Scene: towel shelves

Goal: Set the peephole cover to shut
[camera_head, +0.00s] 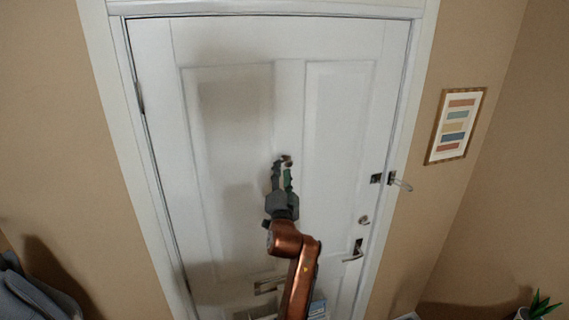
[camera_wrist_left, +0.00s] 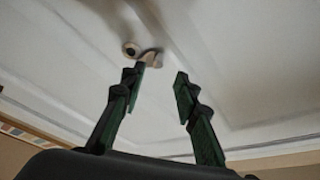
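The peephole (camera_wrist_left: 130,48) is a small round brass-coloured fitting with a dark centre on the white door (camera_head: 230,45). Its cover (camera_wrist_left: 151,57) shows beside it in the left wrist view, swung aside, so the dark centre is uncovered. In the head view the fitting is small (camera_head: 286,159), right at the fingertips. My left gripper (camera_head: 282,170) points up at it. In the left wrist view the gripper (camera_wrist_left: 160,76) is open, with a gap between its green fingers. One fingertip is close to the cover; I cannot tell whether they touch. My right gripper is out of view.
A door latch (camera_head: 376,178), a round lock (camera_head: 364,219) and a lever handle (camera_head: 354,252) line the door's right edge. A mail slot (camera_head: 268,286) is lower down, partly behind my arm. A framed picture (camera_head: 455,125) hangs on the right wall.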

